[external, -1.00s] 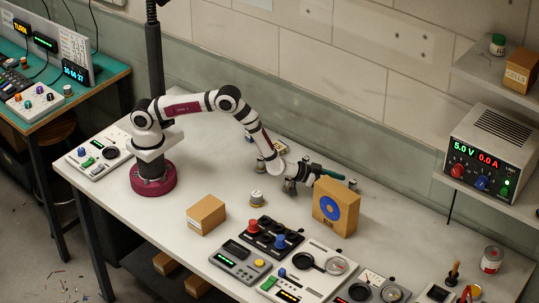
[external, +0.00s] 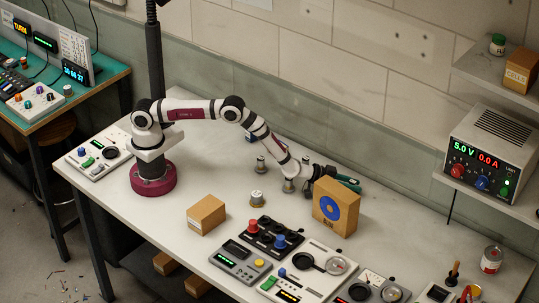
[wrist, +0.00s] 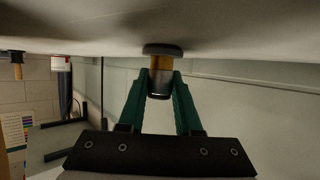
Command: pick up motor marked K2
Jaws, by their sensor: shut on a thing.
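My gripper (external: 355,186) lies low and nearly level over the bench, behind the blue-ringed cardboard box. No marking shows on this motor, so K2 cannot be confirmed.
The blue-ringed box (external: 336,207) stands close in front of my gripper. A plain cardboard box (external: 206,215) is at the left. Control panels (external: 272,235) line the front edge. A power supply (external: 492,152) sits on the right shelf. The wall (external: 310,125) runs behind.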

